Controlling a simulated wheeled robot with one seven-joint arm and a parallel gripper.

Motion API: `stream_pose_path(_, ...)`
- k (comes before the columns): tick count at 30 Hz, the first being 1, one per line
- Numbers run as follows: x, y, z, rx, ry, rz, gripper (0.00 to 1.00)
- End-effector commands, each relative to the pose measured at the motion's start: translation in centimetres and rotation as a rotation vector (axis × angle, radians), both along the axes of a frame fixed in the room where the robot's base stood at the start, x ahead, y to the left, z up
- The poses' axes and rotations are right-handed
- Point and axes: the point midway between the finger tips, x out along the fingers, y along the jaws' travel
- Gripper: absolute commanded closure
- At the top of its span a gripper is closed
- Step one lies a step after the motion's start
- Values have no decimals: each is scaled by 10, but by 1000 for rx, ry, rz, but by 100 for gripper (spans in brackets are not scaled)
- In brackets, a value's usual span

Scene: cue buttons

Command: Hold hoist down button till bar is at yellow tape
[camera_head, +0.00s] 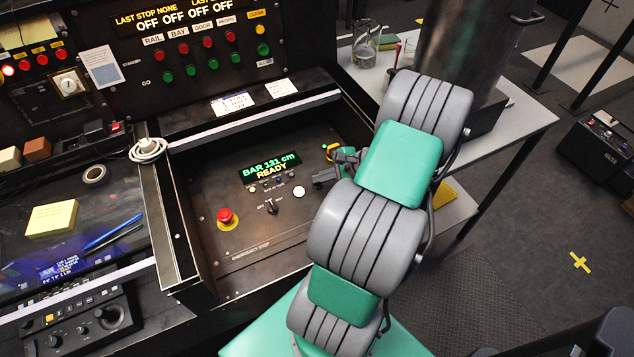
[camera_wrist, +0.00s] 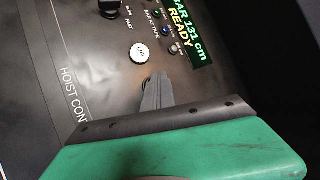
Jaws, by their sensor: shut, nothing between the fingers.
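The hoist panel (camera_head: 250,228) has a lit display (camera_head: 270,167) reading "BAR 131 cm READY"; the display also shows in the wrist view (camera_wrist: 185,30). A white round button (camera_head: 298,191) sits below it, marked "UP" in the wrist view (camera_wrist: 140,54). My gripper (camera_head: 317,182) is shut and empty, its fingertips (camera_wrist: 154,80) pointing at the panel just beside the UP button. No down button is visible; the fingers may cover it. I cannot tell whether the tips touch the panel. The hoist bar is not identifiable in view.
A red emergency stop (camera_head: 226,216) and a black rotary switch (camera_head: 271,207) sit left of my gripper. The panel is recessed between raised side walls. A yellow tape cross (camera_head: 579,262) lies on the floor at right. A large metal pot (camera_head: 462,50) stands behind my arm.

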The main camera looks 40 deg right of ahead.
Motion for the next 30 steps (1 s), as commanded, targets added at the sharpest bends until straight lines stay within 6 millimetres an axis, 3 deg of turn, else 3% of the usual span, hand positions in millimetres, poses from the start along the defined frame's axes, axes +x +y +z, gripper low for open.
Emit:
stream_pose_path(4,0,0,12,0,0,0,100)
stream_pose_path(16,0,0,15,0,0,0,100)
stream_pose_path(30,0,0,62,0,0,0,100)
